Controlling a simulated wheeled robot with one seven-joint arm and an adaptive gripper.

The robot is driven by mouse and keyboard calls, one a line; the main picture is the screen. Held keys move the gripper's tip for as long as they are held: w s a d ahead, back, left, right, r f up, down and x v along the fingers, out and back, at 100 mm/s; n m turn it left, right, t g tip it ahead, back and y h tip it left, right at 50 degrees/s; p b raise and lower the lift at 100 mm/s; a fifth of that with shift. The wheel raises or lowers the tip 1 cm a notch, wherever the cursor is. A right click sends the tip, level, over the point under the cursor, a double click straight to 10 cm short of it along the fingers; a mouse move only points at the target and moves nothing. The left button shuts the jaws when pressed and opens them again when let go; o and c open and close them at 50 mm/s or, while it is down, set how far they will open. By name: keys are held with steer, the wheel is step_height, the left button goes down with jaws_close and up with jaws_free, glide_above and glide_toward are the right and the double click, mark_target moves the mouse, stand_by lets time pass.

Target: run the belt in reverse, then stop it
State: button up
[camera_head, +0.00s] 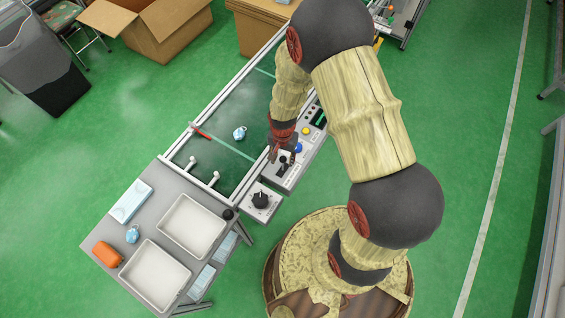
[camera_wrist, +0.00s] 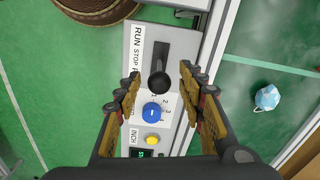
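The belt control box (camera_head: 291,173) stands along the right side of the green belt (camera_head: 237,104). In the wrist view its lever has a black ball knob (camera_wrist: 158,82) in a dark slot beside a label reading RUN and STOP; the label's lower part is hidden behind a finger. The ball appears at the slot's lower end, below the word STOP; the lever's exact setting is unclear. My gripper (camera_wrist: 160,79) is open, one finger on each side of the ball with gaps. In the head view my gripper (camera_head: 281,153) is over the lever area.
A blue dial (camera_wrist: 152,111), a yellow button (camera_wrist: 151,142) and a lit display (camera_wrist: 143,154) are near the lever. A crumpled blue mask (camera_head: 239,132) lies on the belt. A black rotary knob (camera_head: 260,200) sits on a separate box. A grey table (camera_head: 95,235) holds white trays.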

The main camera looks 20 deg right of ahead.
steer(key=shift+f+b, duration=0.35)
steer(key=shift+f, duration=1.25)
steer(key=shift+c, duration=0.7)
jaws_close()
